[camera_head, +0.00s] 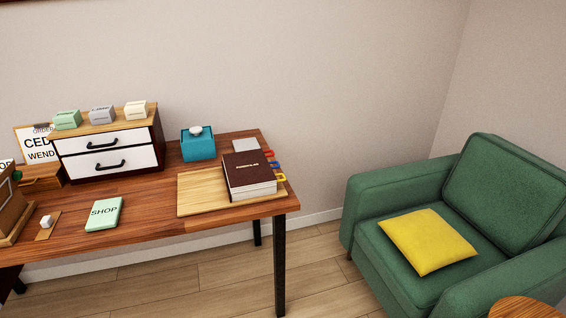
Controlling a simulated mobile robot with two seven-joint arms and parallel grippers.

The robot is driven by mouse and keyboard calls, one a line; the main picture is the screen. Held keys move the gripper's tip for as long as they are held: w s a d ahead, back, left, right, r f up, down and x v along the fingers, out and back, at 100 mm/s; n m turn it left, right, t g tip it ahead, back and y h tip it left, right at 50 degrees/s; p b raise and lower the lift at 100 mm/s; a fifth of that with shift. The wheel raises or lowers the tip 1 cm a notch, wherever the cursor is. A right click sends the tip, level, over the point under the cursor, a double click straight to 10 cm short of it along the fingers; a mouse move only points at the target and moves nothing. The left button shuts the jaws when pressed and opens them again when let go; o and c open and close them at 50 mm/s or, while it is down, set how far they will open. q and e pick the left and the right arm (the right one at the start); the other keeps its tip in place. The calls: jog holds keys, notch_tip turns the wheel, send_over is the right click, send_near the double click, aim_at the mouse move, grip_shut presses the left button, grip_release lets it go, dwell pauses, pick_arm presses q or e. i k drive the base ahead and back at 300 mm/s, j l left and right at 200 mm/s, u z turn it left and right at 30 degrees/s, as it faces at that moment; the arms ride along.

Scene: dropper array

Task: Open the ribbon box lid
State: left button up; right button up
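No box in view is readably marked as the ribbon box. A teal box (198,147) with a white rounded piece on top stands at the back of the desk, right of the drawer unit; its top looks closed. A small brown wooden box (42,178) sits at the left, partly hidden by the drawer unit and other things; whether its lid is shut is hard to tell. Neither of my grippers is in view.
The wooden desk (150,225) holds a drawer unit (108,150) with small boxes on top, a green SHOP book (104,214), and a dark thick book (248,176) on a light board (195,195). A green armchair (375,200) with a yellow cushion (427,241) stands right, beyond open floor.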

aim_at(45, 170)
jog(key=u, duration=1.5)
jog(key=i+z, duration=0.1)
jog(key=z, duration=0.35)
jog(key=i+j+z, duration=0.1)
jog(key=z, duration=0.4)
jog(key=i+j+z, duration=0.2)
jog(key=j, duration=0.2)
jog(key=i+j+z, duration=0.2)
jog(key=j, duration=0.2)
jog(key=k+l, duration=0.05)
jog(key=k, duration=0.05)
